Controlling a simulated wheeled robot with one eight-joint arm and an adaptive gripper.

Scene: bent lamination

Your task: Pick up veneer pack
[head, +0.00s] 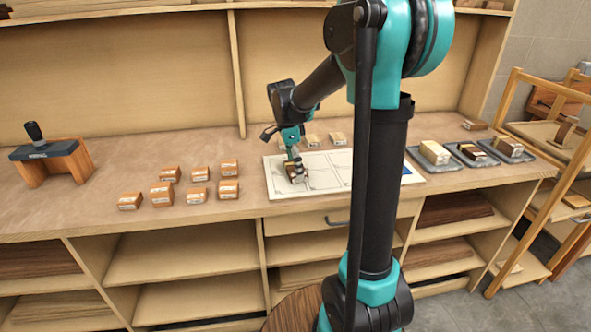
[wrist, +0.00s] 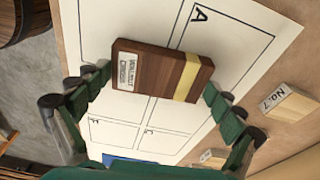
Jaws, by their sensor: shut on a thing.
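The veneer pack (wrist: 160,72) is a dark brown block with a pale yellow stripe and a white label that seems to read "WALNUT". My gripper (wrist: 158,85) is shut on it, with one green finger at each end of the block. In the head view my gripper (head: 295,168) is low over the white marked board (head: 330,185) on the bench, and the brown pack shows partly between the fingers. I cannot tell whether the pack touches the board. The board has black outlined boxes, one marked "A" in the wrist view.
Several small labelled wood blocks (head: 199,193) stand on the bench left of the board. Pale blocks (head: 337,139) lie behind it, one marked "No.7" (wrist: 290,103). Grey trays (head: 435,160) with stacks are at the right. A tool on a wooden stand (head: 45,150) is far left.

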